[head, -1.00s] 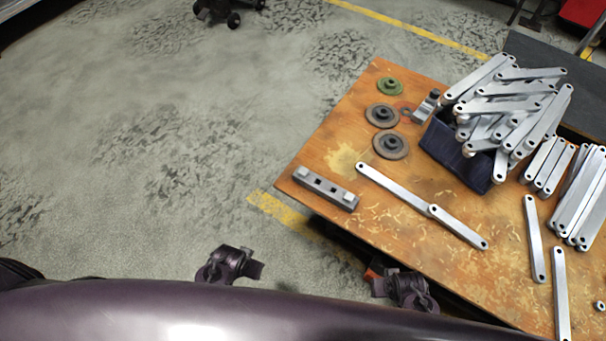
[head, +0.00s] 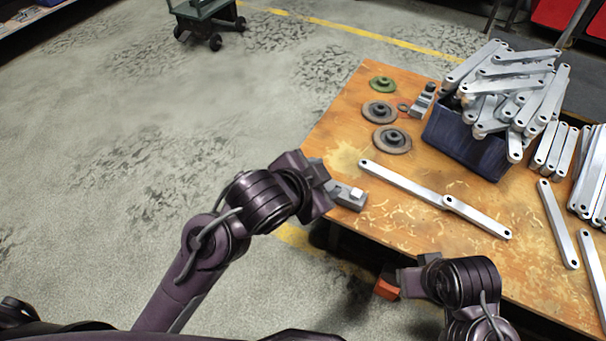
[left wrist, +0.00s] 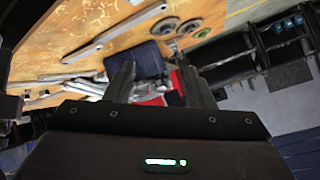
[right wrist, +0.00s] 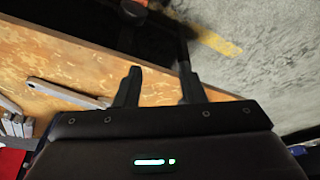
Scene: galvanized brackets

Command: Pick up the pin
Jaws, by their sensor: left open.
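I cannot single out a pin for certain. A small grey stepped piece with a dark round end (head: 423,100) stands by the blue bin.
The wooden table (head: 440,240) holds a blue bin (head: 465,145) heaped with metal bars and several loose bars (head: 475,217). A green disc (head: 383,84) and two brown discs (head: 392,139) lie at the back left. A cart (head: 205,15) stands on the open floor.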

